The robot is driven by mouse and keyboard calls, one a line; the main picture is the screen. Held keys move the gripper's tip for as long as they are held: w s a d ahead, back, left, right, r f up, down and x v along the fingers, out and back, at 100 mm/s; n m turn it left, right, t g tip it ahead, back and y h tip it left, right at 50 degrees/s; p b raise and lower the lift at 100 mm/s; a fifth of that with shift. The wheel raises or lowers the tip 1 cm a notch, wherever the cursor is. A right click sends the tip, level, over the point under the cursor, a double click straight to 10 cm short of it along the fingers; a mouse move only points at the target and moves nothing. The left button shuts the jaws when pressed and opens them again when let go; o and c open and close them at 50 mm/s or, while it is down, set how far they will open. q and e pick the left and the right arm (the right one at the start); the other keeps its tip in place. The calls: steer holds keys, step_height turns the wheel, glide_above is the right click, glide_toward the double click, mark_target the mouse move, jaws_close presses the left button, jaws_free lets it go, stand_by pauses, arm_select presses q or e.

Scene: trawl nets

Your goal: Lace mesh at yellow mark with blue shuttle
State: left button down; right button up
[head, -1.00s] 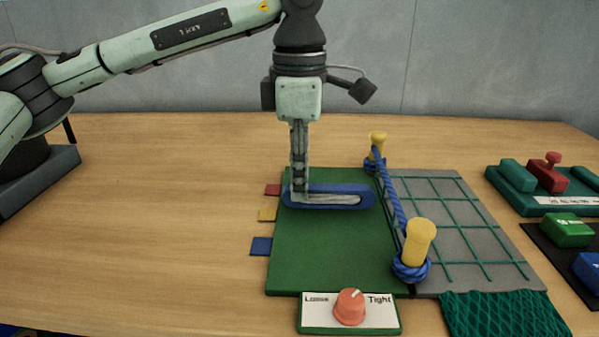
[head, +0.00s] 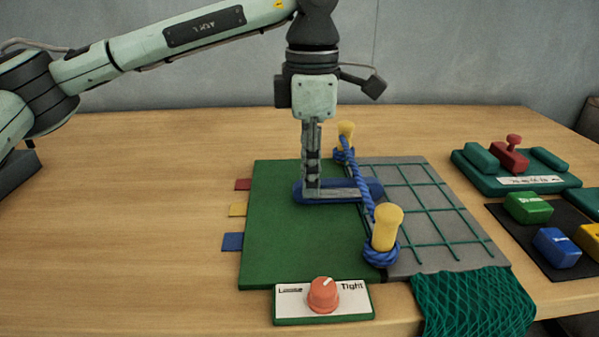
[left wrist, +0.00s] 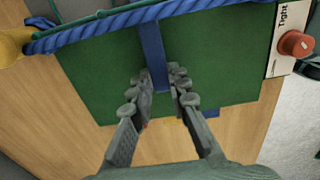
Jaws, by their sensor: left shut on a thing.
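My left gripper (head: 312,192) is shut on the blue shuttle (head: 340,194), low over the green mat (head: 290,240). The shuttle's right end reaches the blue twisted rope (head: 366,205) and shows just past it; I cannot tell its height against the rope. In the left wrist view the fingers (left wrist: 160,95) flank the shuttle (left wrist: 152,50), which runs to the rope (left wrist: 110,22). The green mesh (head: 425,205) lies on a grey board right of the rope. The yellow mark (head: 238,209) is a tab on the mat's left edge. My right gripper is out of view.
Two yellow posts (head: 386,228) (head: 346,135) hold the rope. A red tab (head: 243,184) and blue tab (head: 232,241) flank the yellow one. A Tight dial (head: 323,294) stands in front, green netting (head: 470,300) beside it. Coloured blocks (head: 528,207) lie right. The table's left is clear.

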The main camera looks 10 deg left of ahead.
arm_select(q)
steer(key=shift+d, duration=0.1)
steer(key=c, duration=1.4)
jaws_free()
steer(key=shift+o, duration=0.2)
step_height(320, 180, up, 12)
